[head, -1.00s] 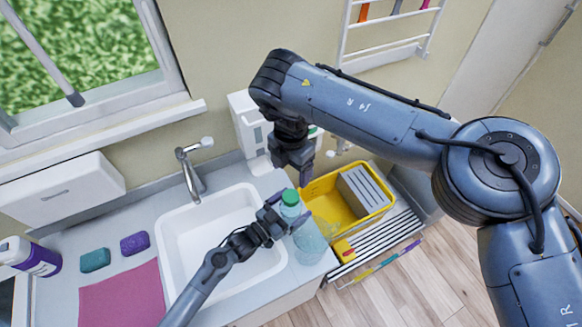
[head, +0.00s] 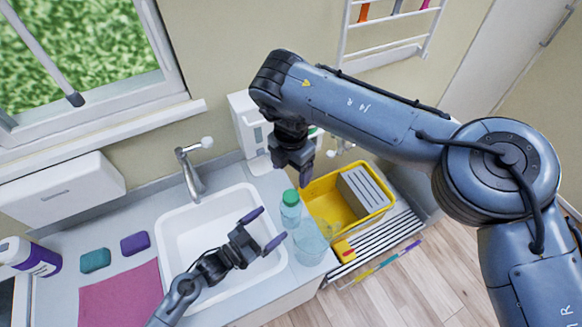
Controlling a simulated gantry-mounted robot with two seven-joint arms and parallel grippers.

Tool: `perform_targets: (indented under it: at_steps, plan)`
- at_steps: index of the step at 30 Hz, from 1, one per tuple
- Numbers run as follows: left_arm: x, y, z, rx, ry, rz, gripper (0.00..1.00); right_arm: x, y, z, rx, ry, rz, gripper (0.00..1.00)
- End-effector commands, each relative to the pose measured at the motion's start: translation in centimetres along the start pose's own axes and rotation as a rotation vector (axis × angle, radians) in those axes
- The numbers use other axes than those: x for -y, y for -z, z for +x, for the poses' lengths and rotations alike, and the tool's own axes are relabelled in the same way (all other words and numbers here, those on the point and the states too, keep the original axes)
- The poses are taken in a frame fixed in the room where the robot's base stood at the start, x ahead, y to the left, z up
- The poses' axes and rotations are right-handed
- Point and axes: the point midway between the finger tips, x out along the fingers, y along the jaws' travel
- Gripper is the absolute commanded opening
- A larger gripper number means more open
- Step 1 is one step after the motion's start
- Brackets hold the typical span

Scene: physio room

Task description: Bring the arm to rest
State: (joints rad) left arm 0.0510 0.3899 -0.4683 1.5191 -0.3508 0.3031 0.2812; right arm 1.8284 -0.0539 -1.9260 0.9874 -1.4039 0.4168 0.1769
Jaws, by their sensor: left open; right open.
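My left gripper (head: 264,230) is open and empty over the right part of the sink. Its fingers point to the right, apart from the bottle. A clear bottle with a green cap (head: 290,210) stands upright on the counter, right of the sink.
The white sink (head: 180,260) has a tap (head: 190,172) behind it. A clear container (head: 312,245) stands in front of the bottle. A yellow crate (head: 378,208) holds a grey slotted block (head: 364,193). Two sponges, teal (head: 95,260) and purple (head: 135,243), lie left, near a pink mat (head: 115,297).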

Motion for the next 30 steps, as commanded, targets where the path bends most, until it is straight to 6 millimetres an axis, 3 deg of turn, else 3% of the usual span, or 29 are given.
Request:
perform_targets:
  at_steps: [6, 20, 30]
  plan:
    - [-0.1, 0.0, -1.1, 0.001, -0.001, -0.001, 1.0, 0.0, 0.0, 0.0, 0.0, 0.0, 0.0, 0.78]
    - [-0.1, 0.1, -1.1, 0.0, -0.001, 0.0, 1.0, 0.0, 0.0, -0.1, 0.0, 0.0, 0.0, 0.78]
    - [0.0, 4.8, -1.1, 0.0, -0.001, 0.0, 1.0, 0.0, 0.0, -4.8, 0.0, 0.0, 0.0, 0.78]
